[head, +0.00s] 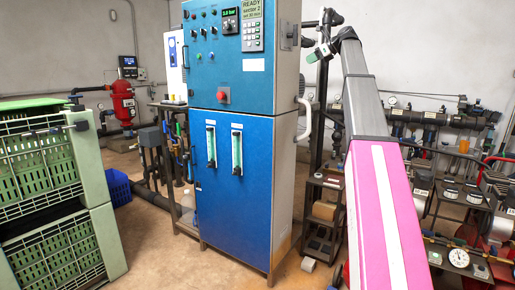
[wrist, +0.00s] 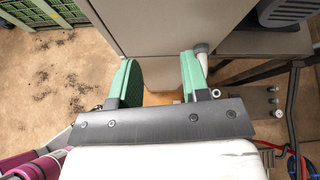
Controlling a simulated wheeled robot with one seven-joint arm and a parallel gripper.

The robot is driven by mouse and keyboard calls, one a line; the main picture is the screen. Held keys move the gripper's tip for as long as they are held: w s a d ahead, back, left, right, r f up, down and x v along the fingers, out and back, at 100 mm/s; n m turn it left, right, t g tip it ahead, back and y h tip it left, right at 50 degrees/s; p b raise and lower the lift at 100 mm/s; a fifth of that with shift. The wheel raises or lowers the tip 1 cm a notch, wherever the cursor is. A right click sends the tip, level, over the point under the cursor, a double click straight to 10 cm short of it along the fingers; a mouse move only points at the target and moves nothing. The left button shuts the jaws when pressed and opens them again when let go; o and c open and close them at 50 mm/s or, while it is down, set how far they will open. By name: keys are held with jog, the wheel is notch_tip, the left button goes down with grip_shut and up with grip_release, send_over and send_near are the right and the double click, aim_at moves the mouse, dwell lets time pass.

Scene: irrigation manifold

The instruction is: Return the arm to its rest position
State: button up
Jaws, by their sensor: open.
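My arm rises at the right of the head view, with a pink and white lower part and a grey upper part. My gripper (head: 322,50) is at its far end, small in this view, beside the upper right edge of the blue control cabinet (head: 240,170). In the wrist view my gripper (wrist: 160,85) has two green fingers spread apart with nothing between them. Beyond them are the cabinet's grey side (wrist: 160,28) and the floor. I cannot tell the exact gap between gripper and cabinet.
Green crates (head: 50,160) are stacked at the left. A red filter vessel (head: 123,103) stands at the back wall. Dark pipework (head: 425,116) and a bench with gauges (head: 459,257) are at the right. The floor (head: 150,245) between crates and cabinet is clear.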

jog(key=s+a+f+n+g+h, duration=0.1)
jog(key=s+a+f+n+h, duration=0.2)
jog(key=f, duration=1.4)
jog(key=s+a+f+n+g, duration=0.1)
jog(key=s+f+n, duration=0.25)
jog(key=f, duration=1.25)
jog(key=s+a+f+n+g+h, duration=0.1)
jog(key=s+a+f+n+h, duration=0.2)
jog(key=f, duration=1.4)
jog(key=s+f+n+g+h, duration=0.4)
jog(key=s+f+n, duration=0.9)
jog(key=s+f, duration=1.6)
jog(key=s, duration=0.2)
jog(key=shift+s+f, duration=0.15)
jog(key=shift+s, duration=0.15)
jog(key=shift+a+n, duration=0.1)
jog(key=shift+n, duration=0.15)
